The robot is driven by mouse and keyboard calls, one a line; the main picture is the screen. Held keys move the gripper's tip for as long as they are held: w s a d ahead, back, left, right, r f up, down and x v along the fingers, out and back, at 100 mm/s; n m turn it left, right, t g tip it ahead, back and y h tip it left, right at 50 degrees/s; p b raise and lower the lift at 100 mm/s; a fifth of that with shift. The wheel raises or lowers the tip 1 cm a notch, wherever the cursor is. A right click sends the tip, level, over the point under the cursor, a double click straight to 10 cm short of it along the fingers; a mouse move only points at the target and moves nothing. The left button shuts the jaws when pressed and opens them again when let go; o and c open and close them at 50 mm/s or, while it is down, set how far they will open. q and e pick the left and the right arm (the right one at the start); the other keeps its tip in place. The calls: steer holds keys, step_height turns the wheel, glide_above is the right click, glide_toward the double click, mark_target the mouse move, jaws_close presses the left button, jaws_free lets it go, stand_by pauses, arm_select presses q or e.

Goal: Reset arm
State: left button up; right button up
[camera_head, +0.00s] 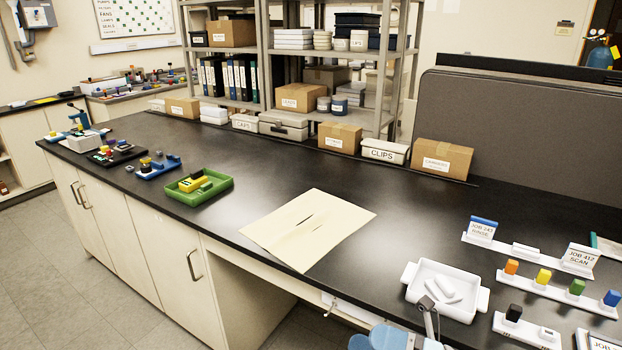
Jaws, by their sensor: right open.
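My right gripper (428,318) shows at the bottom edge, right of centre, with part of my pale blue arm beside it. It is open, its dark finger in front of the near side of a white tray (410,275). I see nothing held in it, though much of it is cut off by the frame. The tray holds a few white pieces (447,290). My left gripper is not in view.
A cream sheet (310,228) lies on the black bench (330,180). A green tray (222,190) holds yellow pieces. White racks with coloured blocks (544,276) and job signs (482,229) stand at right. Boxes (442,158) line the back. The bench middle is clear.

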steer(key=s+d+f+m+t+h, duration=0.2)
steer(key=d+f+m+t+h, duration=0.25)
steer(key=f+m+h, duration=0.75)
steer(key=s+d+f+m+t+h, duration=0.2)
steer(key=d+f+m+t+h, duration=0.35)
steer(key=m, duration=1.35)
steer(key=s+f+m+g, duration=0.45)
steer(key=s+f, duration=0.35)
steer(key=f, duration=0.3)
step_height(320, 180, up, 11)
steer(key=p, duration=1.2)
steer(key=shift+d+t, duration=0.15)
steer(key=shift+t, duration=0.2)
